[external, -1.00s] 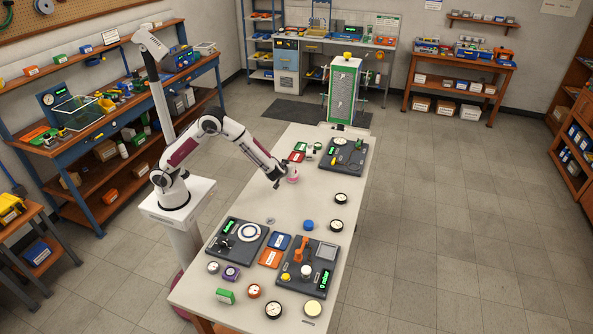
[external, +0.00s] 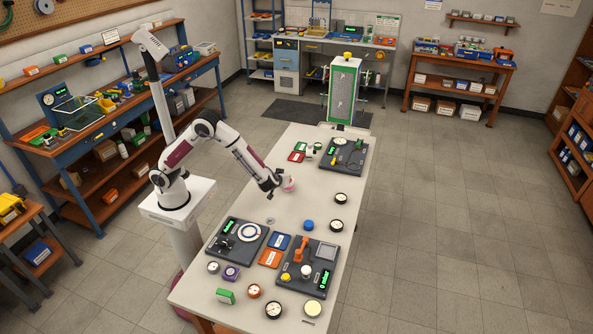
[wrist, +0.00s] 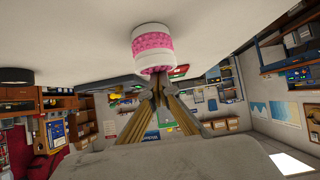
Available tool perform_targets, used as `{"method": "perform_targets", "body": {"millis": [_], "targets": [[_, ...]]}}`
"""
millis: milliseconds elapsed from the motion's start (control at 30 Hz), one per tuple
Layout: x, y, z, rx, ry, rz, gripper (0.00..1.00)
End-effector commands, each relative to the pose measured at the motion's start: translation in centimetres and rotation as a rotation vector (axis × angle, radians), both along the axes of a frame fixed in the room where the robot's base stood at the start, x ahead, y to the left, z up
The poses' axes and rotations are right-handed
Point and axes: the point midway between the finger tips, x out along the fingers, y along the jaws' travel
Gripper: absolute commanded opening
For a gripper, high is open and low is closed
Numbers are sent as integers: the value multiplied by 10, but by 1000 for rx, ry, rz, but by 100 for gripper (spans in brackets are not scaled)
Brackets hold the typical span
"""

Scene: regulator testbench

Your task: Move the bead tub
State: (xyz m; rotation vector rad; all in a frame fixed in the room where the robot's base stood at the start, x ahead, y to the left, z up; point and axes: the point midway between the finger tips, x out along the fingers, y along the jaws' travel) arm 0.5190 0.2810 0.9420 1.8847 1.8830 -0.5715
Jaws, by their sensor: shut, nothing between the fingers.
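The bead tub (external: 289,185) is a small round white tub with a pink band. It stands on the white table (external: 262,208) near the middle. My gripper (external: 272,192) is just left of the tub, low over the table. In the wrist view the tub (wrist: 152,48) is right in front of the fingertips (wrist: 160,88), which are together with nothing between them. I cannot tell whether they touch the tub.
Round black gauges (external: 341,198) and a blue cap (external: 308,225) lie to the right and nearer. Dark instrument boards fill the near end of the table, and another board (external: 344,156) is at the far end. The table left of the gripper is clear.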

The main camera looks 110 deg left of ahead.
Motion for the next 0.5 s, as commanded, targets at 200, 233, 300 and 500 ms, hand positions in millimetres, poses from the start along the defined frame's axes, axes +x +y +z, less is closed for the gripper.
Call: {"method": "perform_targets", "body": {"millis": [200,233,300,500], "targets": [[-2,-40,-10,-17,11,-6,0],[-2,-44,-10,-17,11,-6,0],[-2,-55,-10,-17,11,-6,0],[-2,-85,-10,-16,11,-7,0]]}}
